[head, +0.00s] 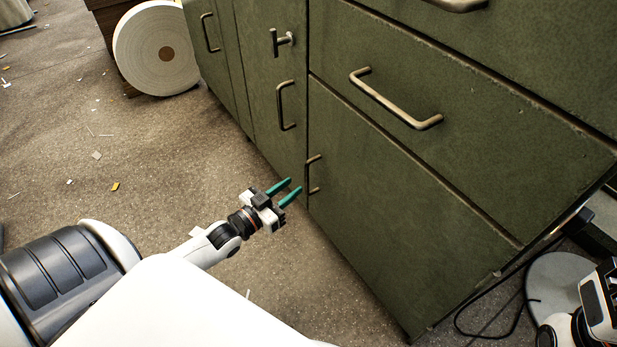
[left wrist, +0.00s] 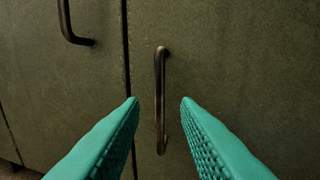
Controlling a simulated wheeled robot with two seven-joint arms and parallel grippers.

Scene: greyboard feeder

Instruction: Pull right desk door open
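The right desk door (head: 385,215) is a green panel at the lower right of the desk and looks shut. Its vertical bar handle (head: 309,175) is on the door's left edge, beside the seam. The handle also shows in the left wrist view (left wrist: 160,100), upright between my two fingertips in the picture. My left gripper (head: 289,190) has green fingers, spread open and empty, just left of the handle and pointing at it. The fingers also show in the left wrist view (left wrist: 160,102). I see no contact with the handle. Of my right arm only a part shows at the lower right edge; its fingers are out of view.
A neighbouring door handle (head: 286,105) sits left of the seam. A drawer with a long handle (head: 395,100) is above the door. A large white roll (head: 157,48) stands behind at the left. A black cable (head: 490,325) lies at the right. The floor in front is mostly free.

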